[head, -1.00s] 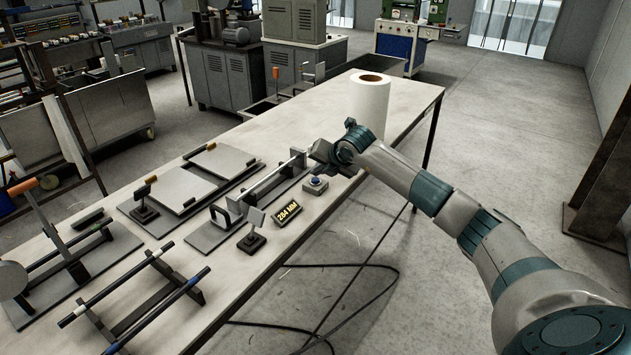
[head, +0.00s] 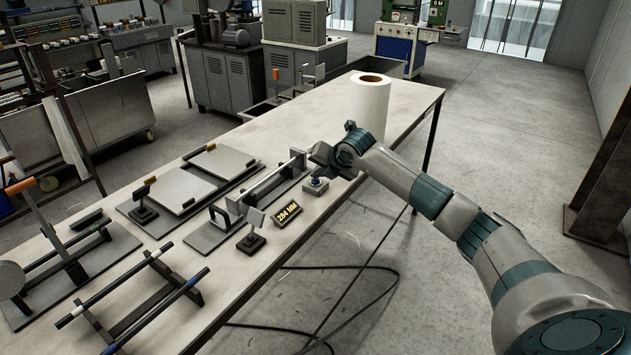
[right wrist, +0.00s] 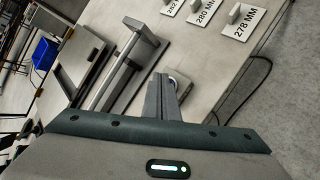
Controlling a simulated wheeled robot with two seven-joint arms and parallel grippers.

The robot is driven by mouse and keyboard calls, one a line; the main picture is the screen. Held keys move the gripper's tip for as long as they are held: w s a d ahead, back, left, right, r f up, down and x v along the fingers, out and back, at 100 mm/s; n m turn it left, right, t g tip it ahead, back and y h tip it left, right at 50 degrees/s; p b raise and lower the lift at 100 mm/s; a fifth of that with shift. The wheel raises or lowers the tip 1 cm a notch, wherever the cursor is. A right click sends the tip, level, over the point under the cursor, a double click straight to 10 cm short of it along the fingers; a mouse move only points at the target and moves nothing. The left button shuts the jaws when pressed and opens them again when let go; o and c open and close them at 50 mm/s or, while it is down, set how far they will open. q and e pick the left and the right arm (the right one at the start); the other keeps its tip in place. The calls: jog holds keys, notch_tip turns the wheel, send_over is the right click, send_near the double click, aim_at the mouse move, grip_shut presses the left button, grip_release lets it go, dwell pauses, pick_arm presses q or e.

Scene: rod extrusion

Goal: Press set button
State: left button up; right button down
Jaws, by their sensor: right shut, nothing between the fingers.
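The set button is a small grey box (head: 315,187) with a blue cap, near the front edge of the workbench, right of the long measuring fixture. The shut fingers also show in the right wrist view (right wrist: 161,92). My left gripper is not in view.
The measuring fixture (head: 265,188) lies alongside. A white roll (head: 370,110) stands behind my right arm. In the right wrist view, plates marked 280 MM (right wrist: 206,17) and 278 MM (right wrist: 241,22) lie on the bench.

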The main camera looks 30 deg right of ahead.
jog(key=shift+f+b, duration=0.35)
jog(key=shift+f, duration=0.05)
dwell(0.5)
jog(key=shift+r+p, duration=0.3)
jog(key=shift+r, duration=0.65)
jog(key=shift+r+p, duration=1.05)
jog(key=shift+r, duration=1.5)
